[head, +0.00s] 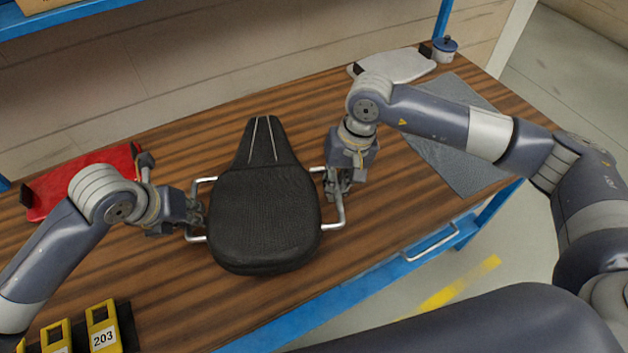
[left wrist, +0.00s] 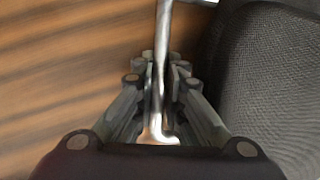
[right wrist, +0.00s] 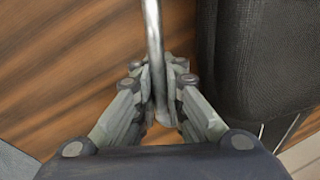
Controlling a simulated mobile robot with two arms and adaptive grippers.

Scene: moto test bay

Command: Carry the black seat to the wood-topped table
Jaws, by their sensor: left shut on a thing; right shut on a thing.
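The black seat (head: 262,218) has a narrow tail pointing to the back and a silver metal handle on each side. It is over the wood-topped table (head: 165,285); I cannot tell whether it touches the wood. My left gripper (head: 194,210) is shut on the seat's left handle, and the bar runs between its fingers in the left wrist view (left wrist: 160,85). My right gripper (head: 335,182) is shut on the right handle, also seen between the fingers in the right wrist view (right wrist: 158,85). The seat's black side shows in both wrist views.
Yellow holders (head: 102,325), one marked 203, stand at the front left. A blue shelf edge (head: 60,20) runs above.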

